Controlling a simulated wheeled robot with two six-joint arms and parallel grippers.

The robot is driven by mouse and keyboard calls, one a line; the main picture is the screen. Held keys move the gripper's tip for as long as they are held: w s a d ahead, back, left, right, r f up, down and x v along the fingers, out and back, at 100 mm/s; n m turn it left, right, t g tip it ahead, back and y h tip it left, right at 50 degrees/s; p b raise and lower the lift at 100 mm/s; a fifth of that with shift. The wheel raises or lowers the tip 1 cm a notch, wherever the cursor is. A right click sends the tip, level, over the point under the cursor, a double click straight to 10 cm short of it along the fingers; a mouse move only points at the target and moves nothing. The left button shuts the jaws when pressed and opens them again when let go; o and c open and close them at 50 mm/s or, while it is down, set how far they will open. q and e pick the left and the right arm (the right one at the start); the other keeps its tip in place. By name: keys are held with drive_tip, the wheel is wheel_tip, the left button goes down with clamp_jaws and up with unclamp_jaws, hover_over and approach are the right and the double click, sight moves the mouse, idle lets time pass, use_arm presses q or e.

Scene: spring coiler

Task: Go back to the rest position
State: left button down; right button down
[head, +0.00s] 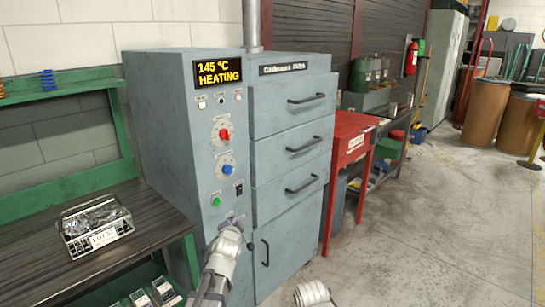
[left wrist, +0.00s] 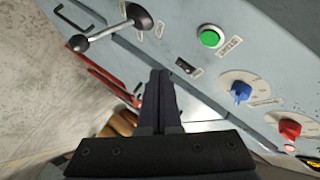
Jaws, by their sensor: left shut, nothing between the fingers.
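My left gripper (head: 236,222) is in front of the lower control panel of the grey oven cabinet (head: 285,170). In the left wrist view its fingers (left wrist: 160,85) are pressed together with nothing between them. A lever with a black ball knob (left wrist: 140,18) is on the panel beside the fingers; the knob also shows in the head view (head: 250,246), next to the gripper. The green button (left wrist: 210,39), blue knob (left wrist: 241,91) and red knob (left wrist: 289,129) are apart from the fingers.
The display (head: 218,73) reads 145 °C HEATING. A dark bench (head: 150,215) with a tray of metal parts (head: 95,225) stands at left. A red stand (head: 348,140) is right of the cabinet. The concrete floor (head: 440,230) at right is clear.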

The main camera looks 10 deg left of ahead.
use_arm(q)
drive_tip(key=s+d+f+n+g+h, duration=0.1)
drive_tip(key=s+d+f+n+g, duration=0.1)
drive_tip(key=s+d+f+g, duration=0.45)
drive_tip(key=s+d+f+n+g, duration=0.15)
drive_tip(key=s+d+f, duration=0.3)
drive_tip(key=s, duration=0.55)
drive_tip(key=s+d+f+n+g, duration=0.1)
drive_tip(key=s+d+f+g, duration=0.15)
drive_tip(key=s, duration=0.65)
drive_tip(key=s+d+f+n+g, duration=0.1)
drive_tip(key=s+g, duration=0.3)
drive_tip(key=s, duration=0.4)
wheel_tip(320, 180, up, 16)
drive_tip(key=p, duration=1.6)
drive_tip(key=shift+w, duration=0.35)
